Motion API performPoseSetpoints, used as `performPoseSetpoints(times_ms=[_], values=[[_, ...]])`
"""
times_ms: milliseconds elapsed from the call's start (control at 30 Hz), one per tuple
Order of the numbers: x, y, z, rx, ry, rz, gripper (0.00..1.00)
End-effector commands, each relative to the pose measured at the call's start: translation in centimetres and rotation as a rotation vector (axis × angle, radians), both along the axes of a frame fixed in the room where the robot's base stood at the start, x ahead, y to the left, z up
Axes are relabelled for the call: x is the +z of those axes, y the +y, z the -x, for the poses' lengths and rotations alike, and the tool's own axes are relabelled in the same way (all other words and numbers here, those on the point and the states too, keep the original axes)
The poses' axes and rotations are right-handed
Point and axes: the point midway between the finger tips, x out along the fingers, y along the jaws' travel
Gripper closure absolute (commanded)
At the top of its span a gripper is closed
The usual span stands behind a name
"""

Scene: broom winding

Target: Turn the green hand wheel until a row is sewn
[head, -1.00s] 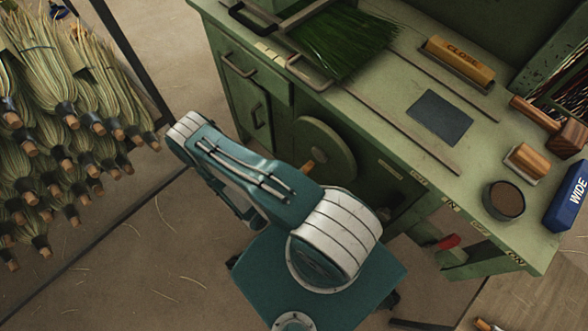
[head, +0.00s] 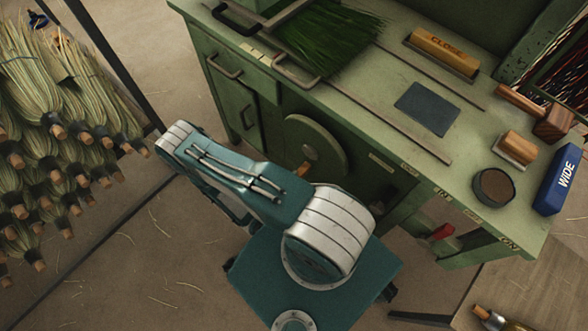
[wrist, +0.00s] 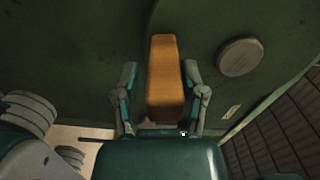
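The green hand wheel (head: 322,143) is on the front of the green bench, partly hidden by my arm. Its orange-brown wooden handle (head: 304,170) shows at the wheel's lower left, beside my arm. In the wrist view the handle (wrist: 165,80) stands between the two fingers of my gripper (wrist: 160,77). The fingers are apart, with a narrow gap visible on each side of the handle. In the head view my gripper is hidden behind my arm. The broom's green bristles (head: 325,38) lie on the bench top; no sewn row can be made out.
The bench top (head: 375,95) holds a wooden block marked CLOSE (head: 443,52), a dark plate (head: 427,108), a mallet (head: 553,122), a round tin (head: 494,185) and a blue WIDE block (head: 558,180). A rack of brooms (head: 60,130) stands at left. A red lever (head: 441,232) is low at right.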

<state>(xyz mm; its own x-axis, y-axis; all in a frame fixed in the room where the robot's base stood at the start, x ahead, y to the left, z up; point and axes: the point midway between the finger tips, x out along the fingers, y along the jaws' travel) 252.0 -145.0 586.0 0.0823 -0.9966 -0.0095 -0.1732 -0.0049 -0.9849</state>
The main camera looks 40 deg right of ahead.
Motion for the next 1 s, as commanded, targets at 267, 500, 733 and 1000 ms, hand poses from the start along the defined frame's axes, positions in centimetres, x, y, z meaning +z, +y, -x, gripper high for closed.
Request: performPoseSetpoints(times_ms=[267, 500, 733, 1000], values=[[0.2, 0.0, 0.1, -0.002, 0.001, 0.006, 0.26], [0.2, 0.6, 0.1, 0.000, 0.000, 0.007, 0.26], [0.2, 3.2, 0.3, 0.004, -0.001, 0.008, 0.26], [0.1, 7.0, 0.5, 0.004, -0.001, 0.007, 0.26]])
